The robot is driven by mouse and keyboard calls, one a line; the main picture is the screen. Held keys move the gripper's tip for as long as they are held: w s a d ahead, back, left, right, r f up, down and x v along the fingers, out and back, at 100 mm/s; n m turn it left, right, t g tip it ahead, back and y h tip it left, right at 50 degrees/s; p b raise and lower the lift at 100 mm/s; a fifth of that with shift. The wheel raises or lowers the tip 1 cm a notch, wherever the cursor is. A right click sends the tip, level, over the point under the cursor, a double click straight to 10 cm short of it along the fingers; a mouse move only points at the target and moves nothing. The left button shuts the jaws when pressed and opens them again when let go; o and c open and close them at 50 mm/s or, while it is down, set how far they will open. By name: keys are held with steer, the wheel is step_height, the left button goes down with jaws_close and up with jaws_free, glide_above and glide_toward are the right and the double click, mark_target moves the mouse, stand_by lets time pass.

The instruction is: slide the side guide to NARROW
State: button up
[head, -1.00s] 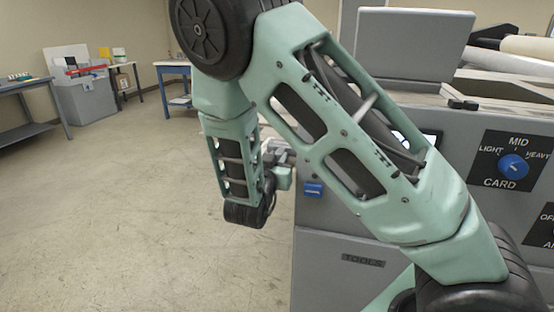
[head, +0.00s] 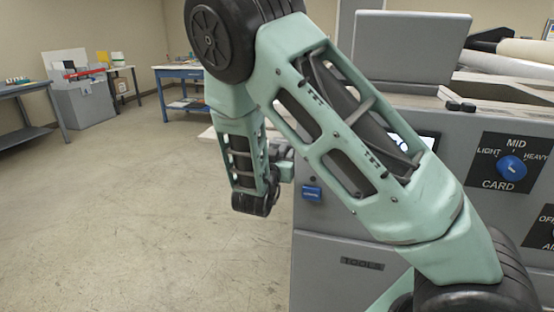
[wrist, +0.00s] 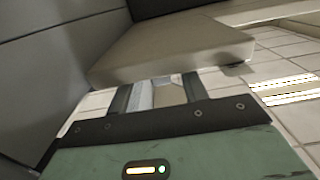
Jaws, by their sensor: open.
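No side guide or NARROW mark can be made out for certain in either view. My gripper (wrist: 158,95) is open and empty in the wrist view, its two dark fingers apart. A beige slab (wrist: 175,48) lies just beyond the fingertips and hides what is behind it; I cannot tell whether they touch. In the head view my arm covers much of the grey machine (head: 470,190), and only a small part of my gripper (head: 284,168) shows near the machine's left front edge. A small blue part (head: 312,193) sits on the front face there.
A blue dial (head: 512,168) marked LIGHT, MID, HEAVY and CARD is on the front panel at right. A small black block (head: 462,106) lies on the machine's upper edge. A TOOLS drawer (head: 362,263) is below. Open floor (head: 130,220) extends left, with tables far back.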

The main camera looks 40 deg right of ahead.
steer(key=b+v, duration=0.1)
steer(key=v, duration=1.6)
steer(key=shift+s+a, duration=0.1)
steer(key=shift+a, duration=0.05)
